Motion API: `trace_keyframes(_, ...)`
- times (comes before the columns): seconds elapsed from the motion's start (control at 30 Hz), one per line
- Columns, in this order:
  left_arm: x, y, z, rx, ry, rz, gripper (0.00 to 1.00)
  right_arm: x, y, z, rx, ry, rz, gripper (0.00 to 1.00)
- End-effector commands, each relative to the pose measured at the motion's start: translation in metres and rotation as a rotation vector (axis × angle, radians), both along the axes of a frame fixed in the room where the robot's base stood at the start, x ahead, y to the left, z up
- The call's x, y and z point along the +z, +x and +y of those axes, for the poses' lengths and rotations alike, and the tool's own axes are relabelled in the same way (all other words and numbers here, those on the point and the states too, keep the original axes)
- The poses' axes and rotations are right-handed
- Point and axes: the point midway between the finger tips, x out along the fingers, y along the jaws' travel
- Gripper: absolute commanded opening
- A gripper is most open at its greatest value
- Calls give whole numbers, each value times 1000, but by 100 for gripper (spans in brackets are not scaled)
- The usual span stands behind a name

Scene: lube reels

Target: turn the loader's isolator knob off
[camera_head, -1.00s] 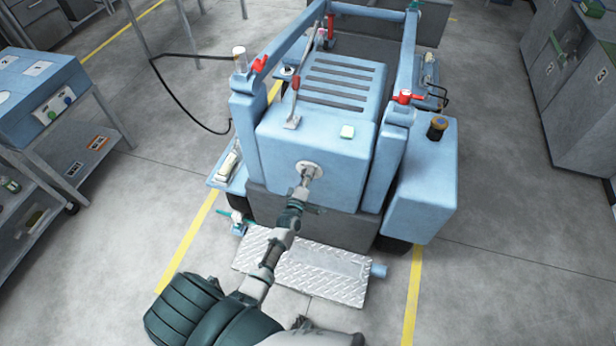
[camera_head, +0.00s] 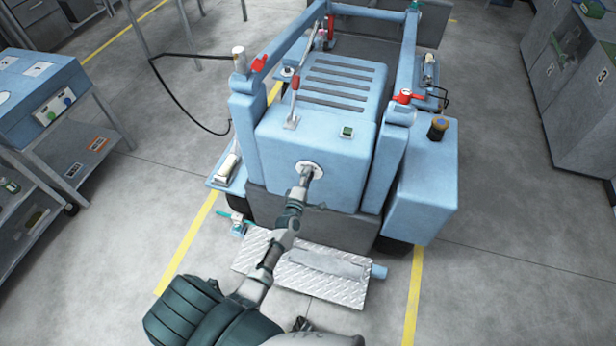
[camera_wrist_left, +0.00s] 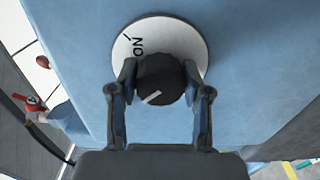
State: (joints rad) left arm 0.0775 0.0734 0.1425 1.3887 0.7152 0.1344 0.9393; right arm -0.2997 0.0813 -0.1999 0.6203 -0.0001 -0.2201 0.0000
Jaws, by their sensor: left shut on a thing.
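The loader (camera_head: 285,140) is a blue machine in the middle of the head view. Its isolator knob (camera_wrist_left: 160,80) is black and round on a white plate (camera_wrist_left: 185,40), marked ON with a short line at upper left. The white pointer line on the knob is at its lower left, away from the ON mark. My left gripper (camera_wrist_left: 160,74) is shut on the knob, one finger on each side. In the head view it reaches the white plate (camera_head: 313,166) on the loader's front face and hides most of the knob. My right gripper is not in view.
A small green indicator (camera_head: 347,132) on the loader's top is dark. A metal tread step (camera_head: 325,280) lies below the front face. A grey cart (camera_head: 70,160) is at left, cabinets (camera_head: 570,90) at right.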

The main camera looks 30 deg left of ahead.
Motion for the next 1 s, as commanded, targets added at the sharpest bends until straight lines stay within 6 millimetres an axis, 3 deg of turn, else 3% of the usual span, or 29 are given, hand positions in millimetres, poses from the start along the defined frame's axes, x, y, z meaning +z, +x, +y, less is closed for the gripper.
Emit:
trace_keyframes(0.1,-2,-2,4,6,-2,3,13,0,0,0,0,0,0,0)
trace_keyframes(0.13,-2,-2,4,6,-2,3,56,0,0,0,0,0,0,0)
trace_keyframes(0.2,-2,-2,3,5,-2,3,73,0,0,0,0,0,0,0)
trace_keyframes(0.6,-2,-6,-1,1,0,3,73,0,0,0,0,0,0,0)
trace_keyframes(1.0,-4,-85,-18,3,-1,6,73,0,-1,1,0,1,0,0)
